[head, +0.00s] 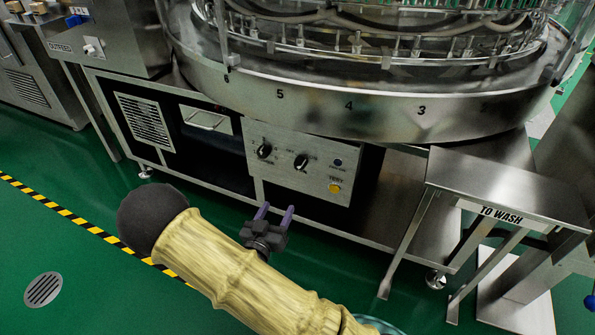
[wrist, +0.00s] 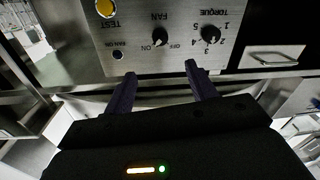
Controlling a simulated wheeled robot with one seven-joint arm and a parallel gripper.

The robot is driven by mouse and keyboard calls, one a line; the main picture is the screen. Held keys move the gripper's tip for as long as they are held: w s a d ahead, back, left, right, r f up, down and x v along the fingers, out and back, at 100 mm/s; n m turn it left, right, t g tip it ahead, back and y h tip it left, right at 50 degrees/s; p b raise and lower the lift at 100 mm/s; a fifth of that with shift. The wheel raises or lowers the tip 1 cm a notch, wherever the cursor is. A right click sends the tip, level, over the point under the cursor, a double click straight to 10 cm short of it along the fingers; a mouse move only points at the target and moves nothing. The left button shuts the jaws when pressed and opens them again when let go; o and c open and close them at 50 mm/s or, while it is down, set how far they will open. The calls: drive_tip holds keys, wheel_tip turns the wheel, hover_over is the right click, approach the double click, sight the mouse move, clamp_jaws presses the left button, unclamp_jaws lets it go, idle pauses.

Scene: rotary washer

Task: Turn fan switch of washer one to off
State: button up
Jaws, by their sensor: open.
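The washer's control panel (head: 290,165) is a steel plate with two black knobs. The right knob is the fan switch (head: 301,162). In the wrist view the panel is upside down, and the fan switch (wrist: 160,37) sits between its OFF and ON marks. Its pointer seems to lean toward ON, but it is small. My gripper (head: 275,212) is open and empty, with purple fingers, in front of and below the panel. In the wrist view the fingertips (wrist: 161,75) lie either side of the fan switch's line, apart from it.
The torque knob (head: 264,151) sits left of the fan switch. A yellow test button (head: 335,187) and a small blue fan-on light (head: 338,162) are to its right. The round washer rim (head: 350,100) overhangs above. A steel "TO WASH" table (head: 500,190) stands at right. Green floor is open at left.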

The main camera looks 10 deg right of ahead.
sight(300, 164)
drive_tip(key=b+x, duration=0.7)
drive_tip(key=x, duration=1)
drive_tip(key=shift+w, duration=0.1)
drive_tip(key=c, duration=1)
